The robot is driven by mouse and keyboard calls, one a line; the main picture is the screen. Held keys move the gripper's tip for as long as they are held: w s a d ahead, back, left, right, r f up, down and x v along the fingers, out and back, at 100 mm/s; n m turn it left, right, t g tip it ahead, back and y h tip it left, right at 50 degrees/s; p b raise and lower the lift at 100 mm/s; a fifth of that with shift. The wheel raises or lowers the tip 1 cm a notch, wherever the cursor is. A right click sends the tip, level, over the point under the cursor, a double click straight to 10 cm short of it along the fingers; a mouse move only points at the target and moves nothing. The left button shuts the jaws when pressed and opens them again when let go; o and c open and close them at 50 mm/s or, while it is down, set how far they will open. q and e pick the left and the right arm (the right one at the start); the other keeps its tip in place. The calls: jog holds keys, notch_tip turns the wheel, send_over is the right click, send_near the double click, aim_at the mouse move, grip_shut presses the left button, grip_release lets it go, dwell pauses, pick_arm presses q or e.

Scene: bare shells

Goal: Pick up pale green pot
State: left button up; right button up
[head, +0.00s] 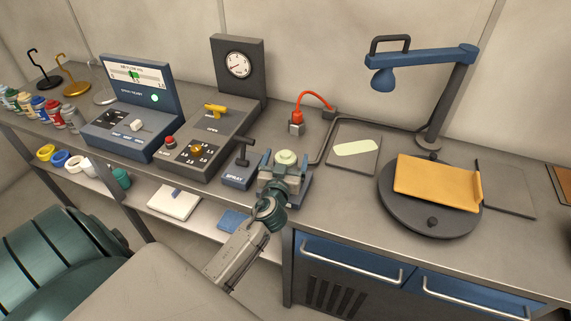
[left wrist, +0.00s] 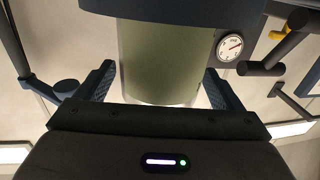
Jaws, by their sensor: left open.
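The pale green pot (head: 286,156) shows in the head view only as a round top, on the workbench by the blue spray unit. My left gripper (head: 284,165) is around it, with one finger on each side, and hides most of its body. In the left wrist view the pot (left wrist: 160,62) is a pale green cylinder between the two fingers of my left gripper (left wrist: 160,85). The fingers are open, with a gap visible at each side of the pot. A dark blue band crosses the pot at the top of that view. My right gripper is not in view.
A blue spray unit (head: 240,176) with a dark T-handle stands just left of the pot. A control console (head: 190,160) is beyond it. A grey mat (head: 345,165) with a pale green patch, a round turntable (head: 425,220) and a blue lamp (head: 440,56) are to the right.

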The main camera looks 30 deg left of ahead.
pick_arm(q)
jog(key=shift+x, duration=0.8)
jog(key=shift+s, duration=0.1)
jog(key=shift+c, duration=0.8)
jog(key=c, duration=1.2)
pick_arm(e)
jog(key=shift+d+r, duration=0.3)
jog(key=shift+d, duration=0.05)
pick_arm(q)
jog(key=shift+r, duration=0.1)
